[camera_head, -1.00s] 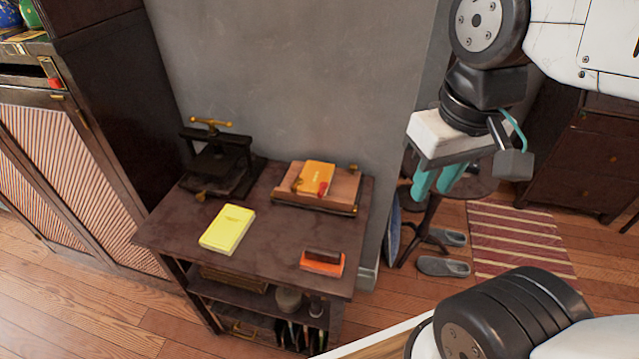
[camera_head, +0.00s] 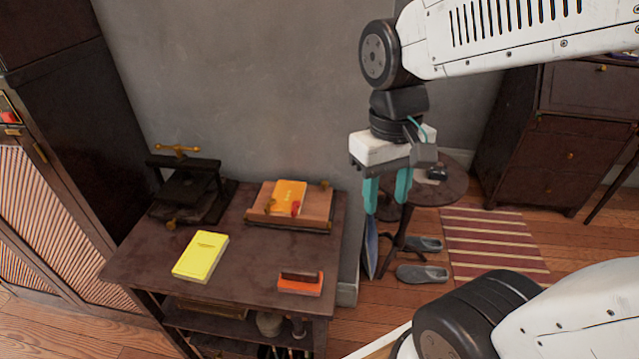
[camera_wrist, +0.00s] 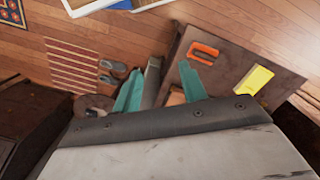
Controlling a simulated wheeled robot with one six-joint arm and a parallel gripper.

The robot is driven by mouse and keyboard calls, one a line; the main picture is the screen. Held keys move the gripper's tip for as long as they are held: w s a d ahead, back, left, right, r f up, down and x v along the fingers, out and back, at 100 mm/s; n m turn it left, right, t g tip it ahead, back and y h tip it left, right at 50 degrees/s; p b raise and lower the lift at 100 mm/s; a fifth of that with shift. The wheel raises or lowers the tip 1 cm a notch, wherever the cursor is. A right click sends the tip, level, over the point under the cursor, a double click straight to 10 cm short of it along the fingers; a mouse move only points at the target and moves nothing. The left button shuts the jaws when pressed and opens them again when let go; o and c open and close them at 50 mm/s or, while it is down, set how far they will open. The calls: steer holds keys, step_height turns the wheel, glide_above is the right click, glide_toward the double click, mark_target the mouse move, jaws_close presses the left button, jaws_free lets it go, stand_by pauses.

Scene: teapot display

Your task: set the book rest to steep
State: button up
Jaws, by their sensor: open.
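The book rest (camera_head: 262,217) is a low wooden stand with brass fittings at the back right of the dark table. An orange book (camera_head: 289,194) with a red spot lies on it, at what looks like a shallow tilt. My gripper (camera_head: 386,206) hangs to the right of the table, pointing down, with its two teal fingers apart and nothing between them. In the wrist view my gripper (camera_wrist: 163,97) also shows open.
On the table (camera_head: 140,262) are a yellow book (camera_head: 201,257), an orange-and-dark block-like tool (camera_head: 300,283) and a black press (camera_head: 187,185). A grey wall stands behind. A round side table (camera_head: 445,190), slippers (camera_head: 422,273) and a striped rug (camera_head: 495,245) are to the right.

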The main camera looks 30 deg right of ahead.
steer(key=w+d+f+m+t, duration=0.1)
steer(key=w+d+f, duration=0.2)
steer(key=w+f, duration=0.75)
steer(key=w+d+f+m+t, duration=0.1)
steer(key=w+d+f, duration=0.2)
steer(key=w+f, duration=0.75)
steer(key=t, duration=0.3)
glide_toward(324, 182)
steer(key=shift+h, duration=0.4)
steer(key=x, duration=0.8)
steer(key=shift+s+a+f, duration=0.1)
steer(key=shift+a, duration=0.2)
jaws_close()
